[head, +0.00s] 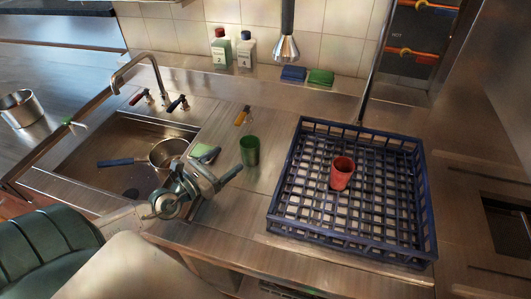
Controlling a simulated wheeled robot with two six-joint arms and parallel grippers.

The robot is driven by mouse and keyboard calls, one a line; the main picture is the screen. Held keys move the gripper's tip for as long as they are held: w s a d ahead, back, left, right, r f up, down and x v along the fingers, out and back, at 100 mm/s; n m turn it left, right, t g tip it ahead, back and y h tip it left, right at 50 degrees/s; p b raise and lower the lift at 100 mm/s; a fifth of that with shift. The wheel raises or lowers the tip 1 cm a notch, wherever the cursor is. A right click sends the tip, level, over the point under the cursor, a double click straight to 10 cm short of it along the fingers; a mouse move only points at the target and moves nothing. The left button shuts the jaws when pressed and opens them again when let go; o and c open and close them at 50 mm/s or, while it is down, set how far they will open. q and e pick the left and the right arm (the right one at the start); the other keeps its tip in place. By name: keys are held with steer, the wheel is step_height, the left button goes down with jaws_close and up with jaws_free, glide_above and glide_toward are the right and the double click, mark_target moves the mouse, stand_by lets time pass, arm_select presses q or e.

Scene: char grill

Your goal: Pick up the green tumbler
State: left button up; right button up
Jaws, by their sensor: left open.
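The green tumbler (249,150) stands upright on the steel counter, between the sink and the blue crate. My left gripper (229,176) is open and empty, just left of the tumbler and nearer to me, with its fingers pointing towards it. I see a small gap between the fingers and the tumbler. My right gripper is not in the head view.
A blue crate (272,222) on the right holds a red tumbler (342,173). The sink (88,168) on the left holds a blue-handled pan (166,152). A green sponge (205,152) lies by the sink. A spray head (286,47) hangs above the back counter.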

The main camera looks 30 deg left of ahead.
mark_target(248, 144)
arm_select(q)
steer(key=shift+w+d+r, duration=0.2)
steer(key=shift+w+r, duration=0.25)
steer(key=shift+w, duration=0.35)
steer(key=shift+x, duration=1.2)
steer(key=shift+w+d+f, duration=0.1)
steer(key=shift+w+d, duration=0.1)
steer(key=shift+w, duration=0.5)
steer(key=x, duration=0.3)
steer(key=shift+w+d, duration=0.2)
steer(key=shift+w, duration=0.25)
steer(key=shift+s, duration=0.15)
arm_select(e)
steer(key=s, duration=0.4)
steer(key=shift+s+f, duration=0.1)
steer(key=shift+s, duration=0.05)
arm_select(q)
steer(key=c, duration=1.1)
steer(key=shift+o, duration=0.2)
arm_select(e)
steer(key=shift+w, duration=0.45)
